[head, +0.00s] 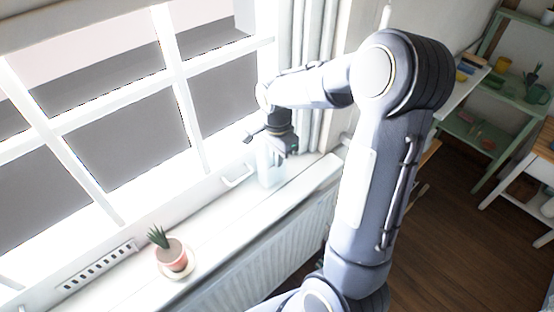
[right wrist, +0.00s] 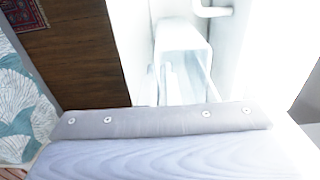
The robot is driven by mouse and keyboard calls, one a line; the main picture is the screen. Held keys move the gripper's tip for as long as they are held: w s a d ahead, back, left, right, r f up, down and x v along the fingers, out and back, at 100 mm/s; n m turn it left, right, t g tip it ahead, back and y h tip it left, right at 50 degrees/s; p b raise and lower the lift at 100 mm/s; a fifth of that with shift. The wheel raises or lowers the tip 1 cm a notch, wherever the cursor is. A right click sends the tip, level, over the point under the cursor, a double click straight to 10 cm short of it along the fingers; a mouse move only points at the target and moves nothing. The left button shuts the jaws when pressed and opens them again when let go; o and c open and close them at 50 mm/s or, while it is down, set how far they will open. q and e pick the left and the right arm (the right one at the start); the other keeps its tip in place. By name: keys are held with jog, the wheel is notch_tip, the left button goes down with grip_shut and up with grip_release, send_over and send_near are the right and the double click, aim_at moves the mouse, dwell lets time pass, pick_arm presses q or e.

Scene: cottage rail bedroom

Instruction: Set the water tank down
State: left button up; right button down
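The water tank (head: 269,170) is a pale, see-through upright container at the far end of the white windowsill, below my right gripper (head: 272,143). Its lower end is at the sill, but glare hides whether it touches. In the right wrist view the tank (right wrist: 182,38) shows as a whitish clear box just beyond the grey gripper body. The gripper is right at the tank's top. The fingertips are washed out, so I cannot tell whether they grip it. My left gripper is not in view.
A small potted plant (head: 171,253) on a saucer stands on the near part of the windowsill (head: 215,228). A white window handle (head: 238,176) sticks out left of the tank. A radiator (head: 240,281) is below the sill. Green shelves (head: 486,133) stand at the right.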

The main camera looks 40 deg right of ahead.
jog(key=shift+f, duration=0.85)
jog(key=shift+f, duration=0.2)
jog(key=c, duration=1.7)
grip_release()
jog(key=shift+r, duration=0.15)
